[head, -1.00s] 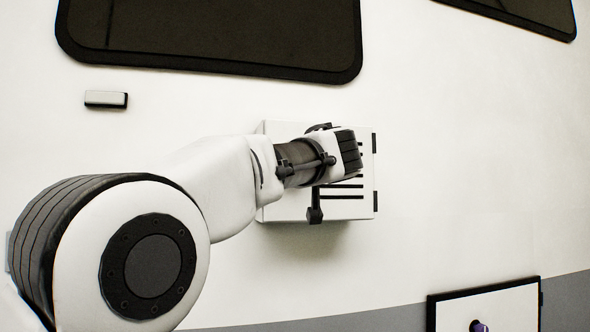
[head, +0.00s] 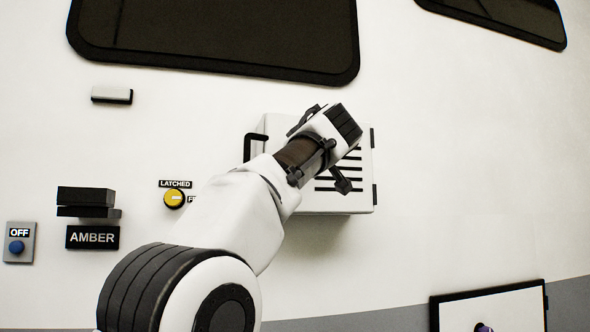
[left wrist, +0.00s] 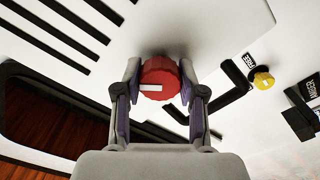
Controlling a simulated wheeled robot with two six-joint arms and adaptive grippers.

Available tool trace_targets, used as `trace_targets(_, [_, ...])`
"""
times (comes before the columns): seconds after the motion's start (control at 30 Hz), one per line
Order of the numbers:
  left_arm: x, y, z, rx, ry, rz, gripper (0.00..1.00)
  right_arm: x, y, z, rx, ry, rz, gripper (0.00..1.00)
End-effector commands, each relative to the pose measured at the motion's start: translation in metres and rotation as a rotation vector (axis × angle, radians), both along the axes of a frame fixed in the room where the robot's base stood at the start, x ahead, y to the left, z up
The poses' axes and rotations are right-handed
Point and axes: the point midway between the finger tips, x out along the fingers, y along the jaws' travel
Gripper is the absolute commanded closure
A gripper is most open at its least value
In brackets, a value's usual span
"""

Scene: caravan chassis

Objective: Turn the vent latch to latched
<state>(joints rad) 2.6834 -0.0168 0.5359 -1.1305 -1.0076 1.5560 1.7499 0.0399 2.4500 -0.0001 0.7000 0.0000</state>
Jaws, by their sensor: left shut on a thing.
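My left gripper (left wrist: 160,95) is shut on a red ridged knob (left wrist: 159,75) in the left wrist view. The knob has a white bar mark and sits on the white slotted vent box. In the head view the vent box (head: 348,195) stands on the white wall, and my left wrist hides the knob there. A yellow dial (head: 174,198) left of the box has a LATCHED label (head: 175,184) above it and a partly hidden label at its right. The dial also shows in the left wrist view (left wrist: 262,80), beside a FREE label. My right gripper is not in view.
A black handle (head: 257,140) is at the box's left edge. Further left are an AMBER plate (head: 92,237) under a dark block and an OFF panel (head: 19,246) with a blue button. A dark window (head: 215,35) is above; a framed panel (head: 500,310) is at lower right.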

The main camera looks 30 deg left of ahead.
Motion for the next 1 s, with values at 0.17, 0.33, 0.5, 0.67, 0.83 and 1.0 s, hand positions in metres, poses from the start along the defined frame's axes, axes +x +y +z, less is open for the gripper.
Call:
trace_targets(0.17, [0.0003,0.0002,-0.0019,-0.108,-0.127,0.000,0.95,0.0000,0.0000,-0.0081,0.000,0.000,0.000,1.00])
trace_targets(0.33, [0.0005,0.0002,-0.0015,-0.214,-0.250,-0.001,0.95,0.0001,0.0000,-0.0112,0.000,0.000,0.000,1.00])
trace_targets(0.5, [0.0003,0.0004,-0.0013,-0.318,-0.370,0.001,0.95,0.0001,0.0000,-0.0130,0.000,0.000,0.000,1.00])
trace_targets(0.67, [0.0005,0.0003,-0.0010,-0.409,-0.476,0.000,0.95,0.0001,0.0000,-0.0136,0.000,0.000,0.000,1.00])
trace_targets(0.83, [0.0002,0.0004,-0.0007,-0.489,-0.571,0.000,0.95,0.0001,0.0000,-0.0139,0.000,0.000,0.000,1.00])
trace_targets(1.0, [0.0001,0.0003,-0.0005,-0.544,-0.635,0.000,0.95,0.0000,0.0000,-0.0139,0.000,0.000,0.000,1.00])
